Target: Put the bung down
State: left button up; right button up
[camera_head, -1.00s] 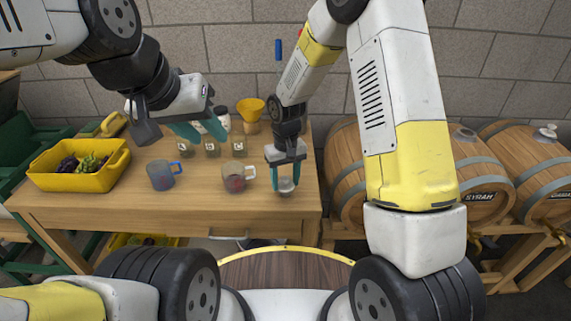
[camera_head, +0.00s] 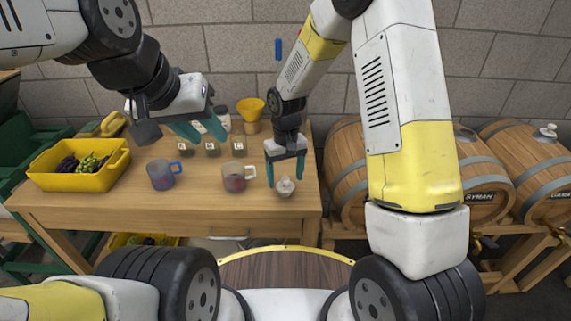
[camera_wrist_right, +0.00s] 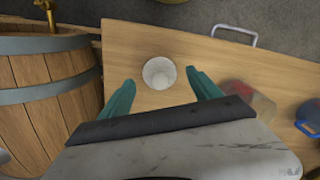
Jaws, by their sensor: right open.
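The white bung (camera_head: 285,187) rests on the wooden table (camera_head: 215,210) near its front right corner. In the right wrist view, the bung (camera_wrist_right: 159,73) shows as a pale round top between the teal fingers and apart from both. My right gripper (camera_head: 286,176) is open just above and around the bung, with nothing in it. My left gripper (camera_head: 206,137) is open and empty over the back of the table, above several small jars.
A glass mug with red contents (camera_head: 234,179) stands left of the bung. A blue-handled mug (camera_head: 160,176) and a yellow grape crate (camera_head: 75,180) are further left. A yellow funnel (camera_head: 250,106) is at the back. Barrels (camera_head: 345,170) stand right of the table.

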aim_at(286, 178)
notch_tip(286, 178, up, 10)
jog(key=s+d+r+m+t+y, duration=0.1)
jog(key=s+d+r, duration=0.25)
jog(key=r, duration=0.25)
jog(key=s+d+r+m+t, duration=0.1)
jog(key=s+d+r, duration=0.2)
jog(key=d+r, duration=0.25)
jog(key=s+d+r+m+t, duration=0.1)
jog(key=s+d+r+t, duration=0.1)
jog(key=s, duration=0.4)
jog(key=s+d+r+m+t+y, duration=0.1)
jog(key=s+d+r+t, duration=0.1)
jog(key=s, duration=0.5)
notch_tip(286, 178, up, 2)
jog(key=shift+s+d+r, duration=0.1)
jog(key=shift+s+d, duration=0.1)
jog(key=shift+d, duration=0.5)
